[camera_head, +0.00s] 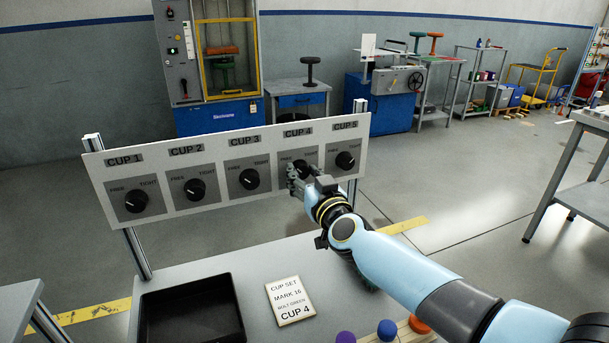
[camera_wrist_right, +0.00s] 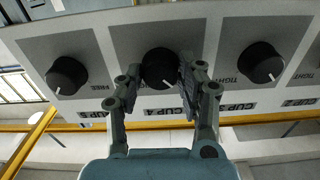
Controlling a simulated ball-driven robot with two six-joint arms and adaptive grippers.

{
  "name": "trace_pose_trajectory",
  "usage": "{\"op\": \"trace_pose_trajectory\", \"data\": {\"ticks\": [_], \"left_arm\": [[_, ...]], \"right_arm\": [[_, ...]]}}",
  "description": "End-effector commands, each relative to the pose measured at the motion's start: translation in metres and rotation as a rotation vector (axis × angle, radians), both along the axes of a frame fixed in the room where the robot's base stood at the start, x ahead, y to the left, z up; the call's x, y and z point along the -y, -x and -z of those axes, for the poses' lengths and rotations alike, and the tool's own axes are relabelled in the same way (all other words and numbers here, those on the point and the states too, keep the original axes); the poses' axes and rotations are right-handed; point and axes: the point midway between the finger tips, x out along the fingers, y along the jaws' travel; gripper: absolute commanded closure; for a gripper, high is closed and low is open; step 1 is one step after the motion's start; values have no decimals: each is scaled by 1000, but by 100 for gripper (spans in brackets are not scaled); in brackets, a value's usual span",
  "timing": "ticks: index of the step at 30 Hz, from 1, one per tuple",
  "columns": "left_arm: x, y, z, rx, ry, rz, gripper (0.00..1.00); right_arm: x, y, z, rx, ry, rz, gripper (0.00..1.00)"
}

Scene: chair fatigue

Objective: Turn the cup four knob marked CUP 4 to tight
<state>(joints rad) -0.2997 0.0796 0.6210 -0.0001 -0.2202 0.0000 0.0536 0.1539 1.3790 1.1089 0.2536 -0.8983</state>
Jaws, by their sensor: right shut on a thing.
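The black CUP 4 knob (camera_head: 303,167) sits on the white panel (camera_head: 215,200), fourth from the left. My right gripper (camera_head: 296,173) covers part of it. In the right wrist view, the CUP 4 knob (camera_wrist_right: 160,68) is between the two fingers of my right gripper (camera_wrist_right: 157,82), which is shut on it. That view shows the panel upside down. The knob's white mark shows near its lower edge there, slightly right of centre. The fingers hide its FREE and TIGHT labels in that view. My left gripper is out of view.
The CUP 3 knob (camera_head: 249,179) and CUP 5 knob (camera_head: 345,160) flank it. Below are a black tray (camera_head: 190,306), a card (camera_head: 290,302) reading CUP SET, MARK 16, BOLT GREEN, CUP 4, and coloured bolt heads, including a blue one (camera_head: 387,329).

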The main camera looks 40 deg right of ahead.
Motion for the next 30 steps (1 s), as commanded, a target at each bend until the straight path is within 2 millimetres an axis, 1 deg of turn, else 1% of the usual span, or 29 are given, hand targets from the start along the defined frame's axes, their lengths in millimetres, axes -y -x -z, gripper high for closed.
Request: {"op": "trace_pose_trajectory", "data": {"ticks": [8,18,30], "left_arm": [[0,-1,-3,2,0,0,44],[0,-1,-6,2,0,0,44],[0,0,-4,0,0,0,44]], "right_arm": [[0,0,0,38,-165,0,95],[0,0,0,112,-473,0,95],[0,0,1,201,-843,0,95]]}}
